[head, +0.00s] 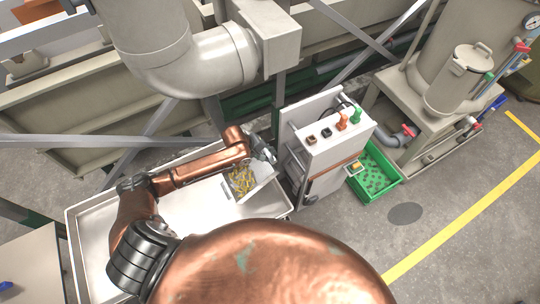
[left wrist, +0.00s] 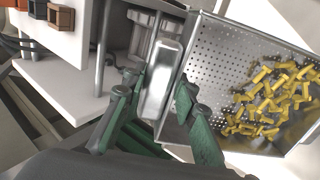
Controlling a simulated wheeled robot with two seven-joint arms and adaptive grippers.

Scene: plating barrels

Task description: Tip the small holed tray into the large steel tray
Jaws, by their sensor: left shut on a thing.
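The small holed tray (head: 262,187) is grey metal with many small holes and holds several yellow pieces (head: 241,180). It is over the right end of the large steel tray (head: 90,238), a wide shallow pale tray partly hidden by my arm. My left gripper (head: 264,153) is at the small tray's upper right side. In the left wrist view my left gripper (left wrist: 157,88) is shut on the small tray's smooth metal handle. There the yellow pieces (left wrist: 265,98) lie bunched toward the side away from the handle, inside the holed tray (left wrist: 215,58). My right gripper is out of view.
A white control box (head: 325,135) with coloured knobs stands close to the right of the small tray. A grey pipe (head: 205,62) hangs above. Open floor lies at the right.

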